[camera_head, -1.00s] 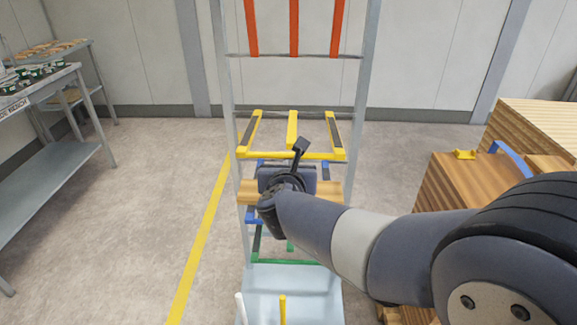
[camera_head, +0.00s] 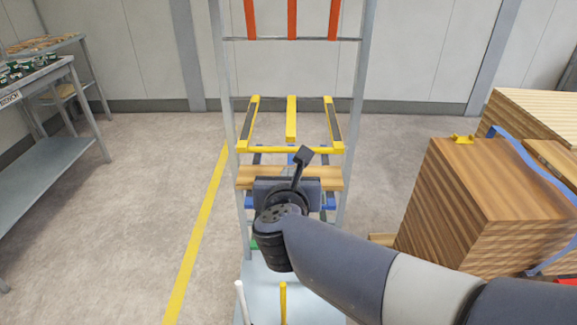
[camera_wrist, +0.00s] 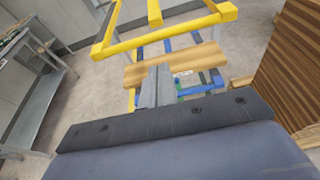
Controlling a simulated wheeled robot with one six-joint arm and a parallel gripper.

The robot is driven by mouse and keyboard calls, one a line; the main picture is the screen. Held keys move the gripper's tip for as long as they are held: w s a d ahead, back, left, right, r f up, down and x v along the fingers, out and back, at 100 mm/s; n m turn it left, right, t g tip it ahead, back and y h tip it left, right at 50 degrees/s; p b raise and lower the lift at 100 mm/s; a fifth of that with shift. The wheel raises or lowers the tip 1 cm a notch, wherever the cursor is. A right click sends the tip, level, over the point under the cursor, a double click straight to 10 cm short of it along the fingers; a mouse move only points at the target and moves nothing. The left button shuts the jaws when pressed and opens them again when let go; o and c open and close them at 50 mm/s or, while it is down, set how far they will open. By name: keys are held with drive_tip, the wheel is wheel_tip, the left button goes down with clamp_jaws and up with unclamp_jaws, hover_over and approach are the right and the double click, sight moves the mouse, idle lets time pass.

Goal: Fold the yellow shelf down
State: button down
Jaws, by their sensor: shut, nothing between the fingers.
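The yellow shelf (camera_head: 291,150) is a frame with arms and a front bar on the grey rack. It looks folded out, roughly level, with the bar towards me. It also shows at the top of the wrist view (camera_wrist: 160,38).
Red arms (camera_head: 291,18) stand upright higher on the rack. Blue and green levels lie below the yellow one. Stacked wooden boards (camera_head: 480,190) stand close at the right. A grey table (camera_head: 60,135) is at the left. The floor between table and rack is clear.

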drive_tip(key=shift+s, duration=0.2)
drive_tip(key=b+x, duration=0.1)
drive_tip(key=x, duration=0.9)
drive_tip(key=shift+r, duration=0.2)
idle(0.4)
